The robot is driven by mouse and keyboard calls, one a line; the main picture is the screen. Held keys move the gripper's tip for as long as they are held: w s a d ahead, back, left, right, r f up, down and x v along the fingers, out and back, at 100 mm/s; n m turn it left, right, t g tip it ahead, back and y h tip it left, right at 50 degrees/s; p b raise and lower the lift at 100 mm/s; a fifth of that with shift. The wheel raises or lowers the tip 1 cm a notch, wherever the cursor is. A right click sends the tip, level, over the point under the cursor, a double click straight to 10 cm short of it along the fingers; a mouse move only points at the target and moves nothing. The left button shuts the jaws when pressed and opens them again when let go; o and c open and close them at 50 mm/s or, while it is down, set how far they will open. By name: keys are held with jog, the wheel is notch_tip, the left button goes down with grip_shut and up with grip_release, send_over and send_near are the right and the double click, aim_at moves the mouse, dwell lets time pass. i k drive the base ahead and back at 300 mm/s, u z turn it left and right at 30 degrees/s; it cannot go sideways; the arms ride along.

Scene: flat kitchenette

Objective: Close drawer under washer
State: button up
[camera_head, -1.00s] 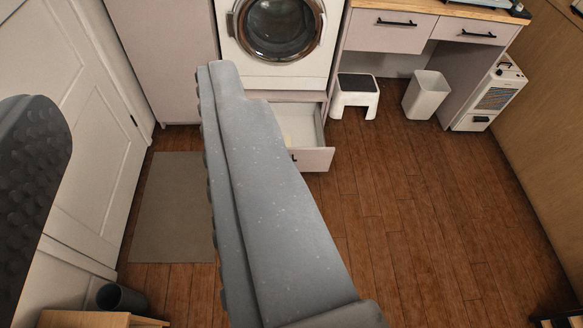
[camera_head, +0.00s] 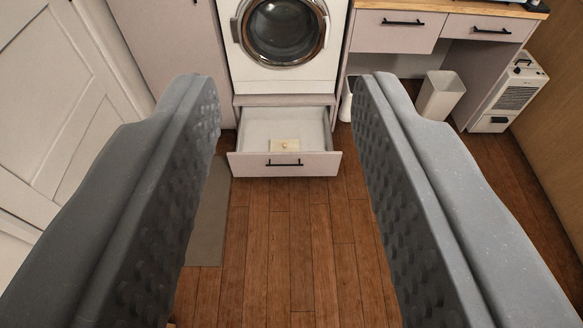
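The drawer (camera_head: 283,165) under the washer (camera_head: 280,40) is pulled out, with its front panel and black handle (camera_head: 284,163) facing me. A small pale yellowish item (camera_head: 284,146) lies inside it. My gripper (camera_head: 284,95) is open and empty, its two grey textured fingers spread wide on either side of the drawer in the picture. The fingers are in the near foreground, apart from the drawer front.
A grey mat (camera_head: 208,215) lies on the wooden floor at left, partly behind the left finger. A white bin (camera_head: 440,95) and a white heater-like unit (camera_head: 510,92) stand at right. A white stool is mostly hidden. The floor before the drawer is clear.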

aim_at(311, 125)
jog(key=z, duration=0.05)
jog(key=i, duration=1)
jog(key=k, duration=0.4)
jog(key=u, duration=0.45)
jog(key=i, duration=1.4)
jog(key=z, duration=0.45)
